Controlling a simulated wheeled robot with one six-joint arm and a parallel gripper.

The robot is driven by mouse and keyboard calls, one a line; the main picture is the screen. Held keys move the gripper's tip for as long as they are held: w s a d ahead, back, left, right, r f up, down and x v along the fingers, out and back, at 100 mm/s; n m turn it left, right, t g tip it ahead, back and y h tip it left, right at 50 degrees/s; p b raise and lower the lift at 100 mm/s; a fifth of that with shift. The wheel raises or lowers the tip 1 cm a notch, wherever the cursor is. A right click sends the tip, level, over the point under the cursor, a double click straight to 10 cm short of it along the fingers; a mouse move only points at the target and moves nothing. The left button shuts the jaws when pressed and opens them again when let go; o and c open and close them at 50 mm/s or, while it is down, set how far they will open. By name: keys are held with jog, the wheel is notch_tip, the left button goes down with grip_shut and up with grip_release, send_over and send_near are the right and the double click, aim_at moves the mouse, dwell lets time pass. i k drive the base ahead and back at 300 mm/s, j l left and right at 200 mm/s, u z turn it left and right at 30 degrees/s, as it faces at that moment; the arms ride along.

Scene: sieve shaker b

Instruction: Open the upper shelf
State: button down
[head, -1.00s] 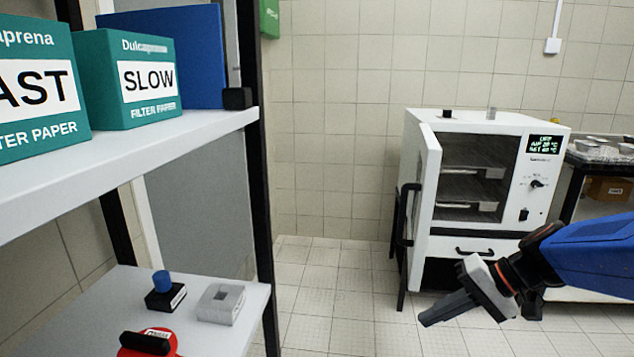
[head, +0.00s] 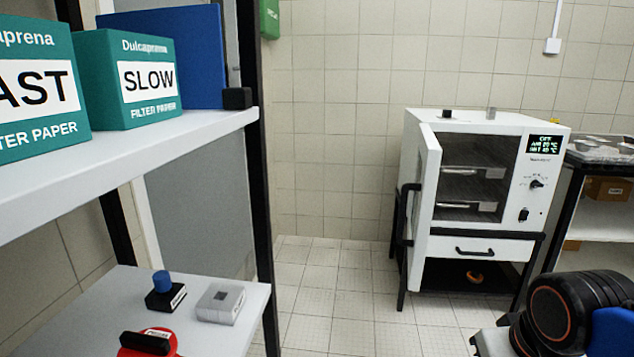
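The white oven (head: 480,130) stands on a black frame at the right, with its door (head: 424,200) swung open to the left. Inside, the upper shelf (head: 465,172) is a metal rack with a light pull at its front. The lower shelf (head: 465,208) sits below it and looks similar. Both seem to be within the chamber. My gripper (head: 490,343) is at the bottom right edge, below and in front of the oven and apart from it. Its fingers are outside the picture, so its opening is hidden.
A white drawer (head: 476,248) with a black handle is under the chamber. A black rack (head: 568,200) with dishes stands right of the oven. A shelf unit (head: 130,140) with filter paper boxes fills the left. The tiled floor (head: 345,290) between them is clear.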

aim_at(453, 156)
jog(key=i+z, duration=0.25)
jog(key=i, duration=1)
